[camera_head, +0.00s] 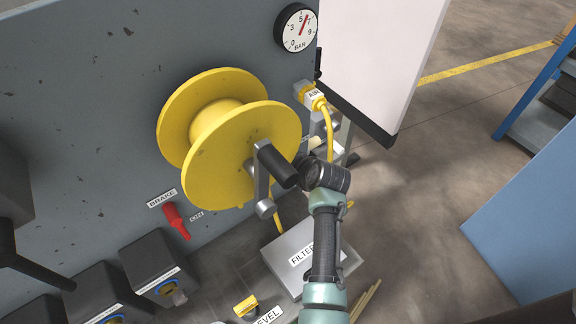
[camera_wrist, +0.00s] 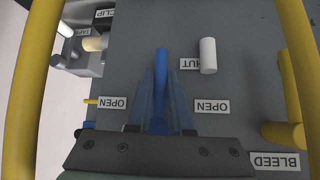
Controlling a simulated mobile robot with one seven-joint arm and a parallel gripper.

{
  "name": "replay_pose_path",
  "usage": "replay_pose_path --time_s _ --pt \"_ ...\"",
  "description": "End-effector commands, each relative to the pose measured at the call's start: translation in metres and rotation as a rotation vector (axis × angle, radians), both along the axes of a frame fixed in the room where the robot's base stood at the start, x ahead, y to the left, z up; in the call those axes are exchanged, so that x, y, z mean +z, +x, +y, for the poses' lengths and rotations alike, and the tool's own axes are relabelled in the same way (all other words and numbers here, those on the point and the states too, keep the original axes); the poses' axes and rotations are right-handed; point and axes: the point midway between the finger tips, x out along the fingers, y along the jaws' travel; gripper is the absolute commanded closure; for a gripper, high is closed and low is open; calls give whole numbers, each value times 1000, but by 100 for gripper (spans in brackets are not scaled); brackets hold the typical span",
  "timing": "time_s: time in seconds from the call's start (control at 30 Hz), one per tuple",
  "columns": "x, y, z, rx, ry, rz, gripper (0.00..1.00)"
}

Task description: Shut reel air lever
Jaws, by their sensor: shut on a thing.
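A blue lever (camera_wrist: 162,62) shows in the wrist view, running upward between the fingers of my gripper (camera_wrist: 160,95). A label whose visible letters read "HUT" (camera_wrist: 189,64) is to the right of the lever. One "OPEN" label (camera_wrist: 113,103) is left of the fingers and another (camera_wrist: 212,106) is right of them. In the head view the yellow reel (camera_head: 235,150) stands at the grey panel. My fingers and the lever are hidden there behind my wrist and the reel crank.
A white peg (camera_wrist: 207,56) stands close right of the lever. Yellow hoses or bars (camera_wrist: 296,95) pass at both sides. A "BLEED" label (camera_wrist: 275,161) is at lower right. The reel's black crank handle (camera_head: 277,165) is close to my wrist in the head view.

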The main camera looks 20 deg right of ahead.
Motion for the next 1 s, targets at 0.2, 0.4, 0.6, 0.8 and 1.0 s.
replay_pose_path --time_s 0.2,0.4,0.6,0.8,1.0 --pt "-1 -1 1 1 4 4 100" --pt "-1 -1 1 1 4 4 56" --pt "0 0 1 1 2 2 52" --pt "2 -2 0 0 1 1 52" --pt "14 -14 -3 -1 0 -1 52"
